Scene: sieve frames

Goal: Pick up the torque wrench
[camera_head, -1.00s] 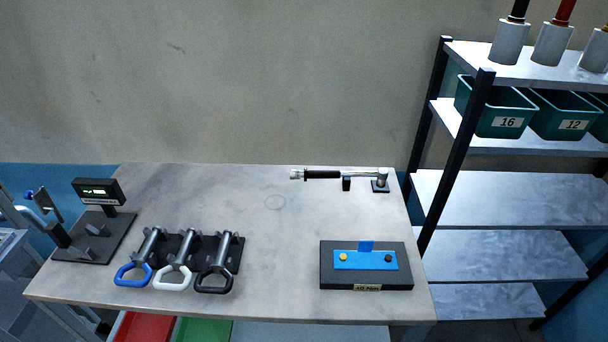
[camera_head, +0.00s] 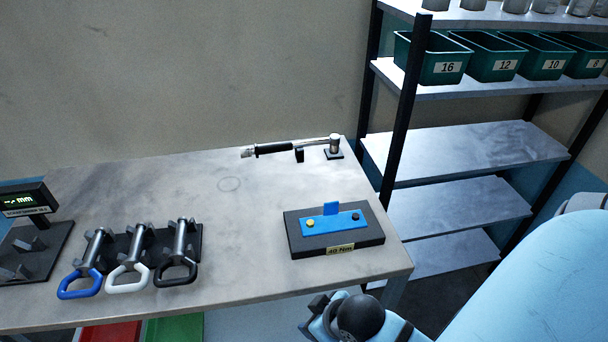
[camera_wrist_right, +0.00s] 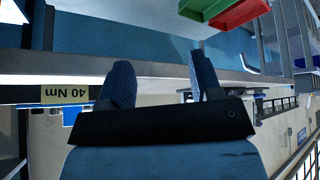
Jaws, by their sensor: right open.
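The torque wrench (camera_head: 274,148) lies along the back right of the table (camera_head: 222,207), with its black grip to the left and its head at a small stand (camera_head: 334,153) on the right. A small black rest (camera_head: 299,155) stands under its shaft. My right gripper (camera_wrist_right: 160,85) is open and empty in the right wrist view. In the head view my right arm (camera_head: 520,285) comes in at the lower right, in front of the table's front edge and well away from the wrench. My left gripper is not in view.
A black block with a blue plate (camera_head: 335,236), labelled 40 Nm, sits at the table's front right. Three gauges with blue, white and black handles (camera_head: 130,262) lie at front left. A shelf rack (camera_head: 460,160) with green bins stands at the right. The table's middle is clear.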

